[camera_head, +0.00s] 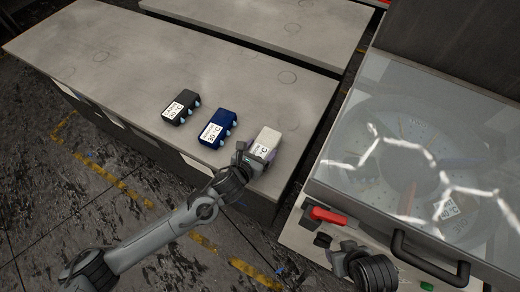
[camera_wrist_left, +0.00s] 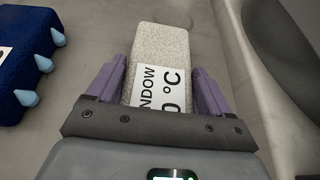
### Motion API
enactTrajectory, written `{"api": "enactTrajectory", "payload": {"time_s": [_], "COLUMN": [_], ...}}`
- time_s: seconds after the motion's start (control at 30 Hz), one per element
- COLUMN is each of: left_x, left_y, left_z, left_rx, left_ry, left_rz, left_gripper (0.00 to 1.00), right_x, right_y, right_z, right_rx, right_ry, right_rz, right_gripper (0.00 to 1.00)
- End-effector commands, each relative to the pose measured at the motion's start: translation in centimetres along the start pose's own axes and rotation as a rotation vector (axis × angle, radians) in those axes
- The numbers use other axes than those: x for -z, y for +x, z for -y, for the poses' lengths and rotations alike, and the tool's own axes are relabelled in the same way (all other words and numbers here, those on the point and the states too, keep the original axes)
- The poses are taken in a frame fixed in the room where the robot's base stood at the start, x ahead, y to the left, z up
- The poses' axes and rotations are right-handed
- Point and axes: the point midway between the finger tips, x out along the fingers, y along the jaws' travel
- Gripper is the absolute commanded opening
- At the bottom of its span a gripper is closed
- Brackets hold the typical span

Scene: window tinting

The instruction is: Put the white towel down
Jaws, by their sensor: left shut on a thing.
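The white towel (camera_head: 267,141) is a pale block with a white label, at the front right end of the grey table (camera_head: 120,65). It also shows in the left wrist view (camera_wrist_left: 160,55), lying lengthwise between two purple fingers. My left gripper (camera_head: 254,160) is shut on its near end. Whether the towel's underside touches the table cannot be told. My right gripper (camera_head: 342,258) is partly seen at the lower right by the machine's front; its jaws are unclear.
A blue block (camera_head: 218,128) and a black block (camera_head: 181,107), both labelled, lie to the left of the towel. A machine with a clear lid (camera_head: 400,150), a red handle (camera_head: 328,215) and a dark bar handle stands to the right, across a gap. The table's left part is clear.

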Motion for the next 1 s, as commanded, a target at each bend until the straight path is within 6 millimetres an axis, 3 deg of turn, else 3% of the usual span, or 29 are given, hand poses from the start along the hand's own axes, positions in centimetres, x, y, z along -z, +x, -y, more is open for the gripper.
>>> {"api": "enactTrajectory", "payload": {"time_s": [0.03, 0.07, 0.17, 0.57, 1.0], "left_x": [0.2, 0.2, 0.2, -0.1, -0.1], "left_y": [0.1, 0.1, 0.1, -0.6, -8.1], "left_z": [0.0, 0.0, 0.0, -0.1, -0.1], "left_rx": [0.0, 0.0, 0.0, 0.0, 0.0], "left_ry": [0.0, 0.001, 0.0, 0.001, 0.001], "left_rz": [0.001, 0.0, -0.001, -0.001, -0.001], "left_gripper": [0.45, 0.84, 0.99, 1.0, 1.0], "right_x": [-0.1, 0.0, 0.0, 0.1, 0.5], "right_y": [0.2, 0.2, 0.1, -0.3, -1.4], "right_z": [0.0, 0.0, 0.0, 0.0, -0.1], "right_rx": [0.0, 0.0, 0.0, -0.001, -0.003], "right_ry": [0.0, 0.0, 0.0, -0.001, -0.004], "right_rz": [0.0, 0.0, 0.0, -0.001, -0.001], "right_gripper": [0.49, 0.49, 0.49, 0.49, 0.49]}}
